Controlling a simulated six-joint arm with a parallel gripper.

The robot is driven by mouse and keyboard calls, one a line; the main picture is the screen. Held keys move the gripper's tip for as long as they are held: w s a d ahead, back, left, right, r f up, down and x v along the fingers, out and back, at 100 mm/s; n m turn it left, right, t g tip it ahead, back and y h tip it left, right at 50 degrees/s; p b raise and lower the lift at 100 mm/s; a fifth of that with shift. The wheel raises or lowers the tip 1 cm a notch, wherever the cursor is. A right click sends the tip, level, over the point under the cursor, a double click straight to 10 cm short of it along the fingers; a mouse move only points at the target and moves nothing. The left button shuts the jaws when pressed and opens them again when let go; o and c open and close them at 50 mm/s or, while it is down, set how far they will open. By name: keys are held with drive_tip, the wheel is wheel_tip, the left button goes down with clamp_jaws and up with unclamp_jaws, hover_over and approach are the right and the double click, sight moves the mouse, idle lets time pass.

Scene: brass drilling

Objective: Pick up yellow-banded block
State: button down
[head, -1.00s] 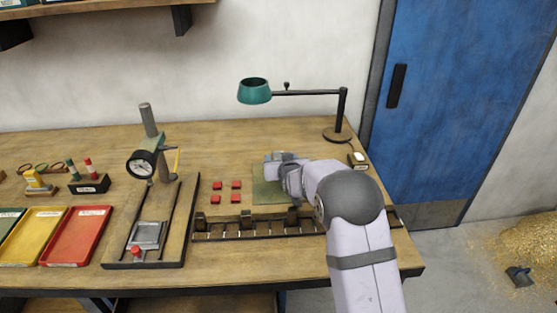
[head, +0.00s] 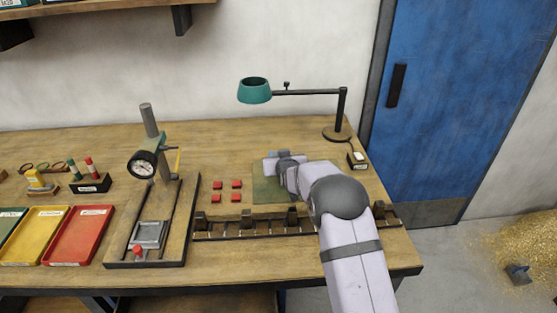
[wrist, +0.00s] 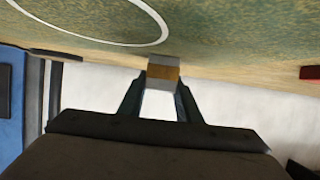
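The yellow-banded block (wrist: 163,73) is a small grey piece with a brass-yellow band across it. In the wrist view it sits between the tips of my gripper (wrist: 163,80), with a fingertip against each side, so the gripper looks shut on it. In the head view my gripper (head: 271,160) is over the back part of the green mat (head: 266,193). The block cannot be made out clearly there. Whether it touches the mat is hard to tell.
Several red squares (head: 236,184) lie left of the mat. A slotted rack (head: 248,229) runs in front. A gauge stand (head: 146,165) is left, with red (head: 77,236) and yellow trays beyond. A teal lamp (head: 255,91) stands behind.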

drive_tip(key=shift+w+r, duration=0.1)
drive_tip(key=shift+r, duration=0.15)
drive_tip(key=shift+r, duration=0.1)
